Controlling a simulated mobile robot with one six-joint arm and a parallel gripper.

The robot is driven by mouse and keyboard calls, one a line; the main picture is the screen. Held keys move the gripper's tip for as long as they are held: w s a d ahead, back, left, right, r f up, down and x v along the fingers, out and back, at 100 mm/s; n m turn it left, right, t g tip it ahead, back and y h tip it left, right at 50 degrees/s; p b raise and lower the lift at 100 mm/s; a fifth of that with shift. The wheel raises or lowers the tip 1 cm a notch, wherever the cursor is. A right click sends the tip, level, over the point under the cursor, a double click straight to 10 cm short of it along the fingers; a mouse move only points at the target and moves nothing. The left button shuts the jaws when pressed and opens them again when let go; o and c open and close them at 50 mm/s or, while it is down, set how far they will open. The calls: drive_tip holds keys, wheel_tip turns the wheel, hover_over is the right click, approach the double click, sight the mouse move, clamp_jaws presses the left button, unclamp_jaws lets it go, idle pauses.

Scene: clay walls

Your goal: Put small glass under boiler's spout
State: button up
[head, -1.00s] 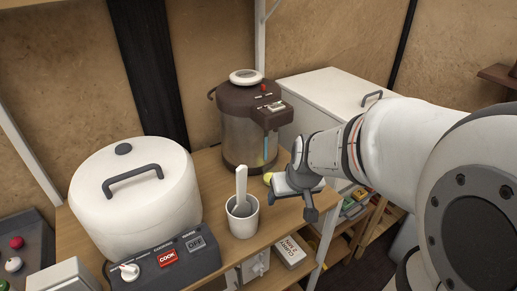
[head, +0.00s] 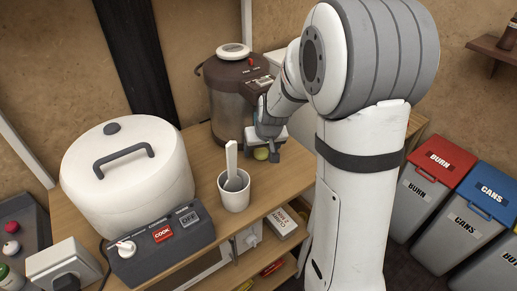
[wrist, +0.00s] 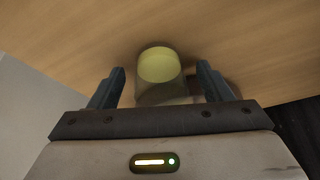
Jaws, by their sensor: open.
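The small glass (wrist: 159,66) shows yellowish-green in the wrist view, upright on the wooden counter. In the head view only a bit of it (head: 261,154) shows at my gripper (head: 267,147). In the wrist view my gripper (wrist: 162,70) is open, with one finger on each side of the glass and visible gaps between. The brown and steel boiler (head: 226,112) stands on the counter just behind my gripper. Its spout is hidden behind my arm in the head view.
A white cup (head: 233,197) with a spatula stands in front of the glass. A large white rice cooker (head: 125,180) and its control box (head: 160,245) take up the left. Red and blue bins (head: 440,165) stand on the floor at right.

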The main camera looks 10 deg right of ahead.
drive_tip(key=shift+f, duration=0.2)
drive_tip(key=shift+c, duration=0.4)
drive_tip(key=c, duration=0.9)
drive_tip(key=o, duration=1)
drive_tip(key=shift+s+r, duration=0.1)
drive_tip(key=shift+r, duration=0.4)
drive_tip(key=v, duration=0.4)
drive_tip(key=shift+s+d+r, duration=0.1)
drive_tip(key=shift+s, duration=0.25)
drive_tip(key=s, duration=0.3)
drive_tip(key=s+b, duration=0.1)
drive_tip(key=s, duration=0.3)
drive_tip(key=s+d, duration=0.1)
drive_tip(key=s, duration=0.3)
drive_tip(key=shift+s, duration=0.15)
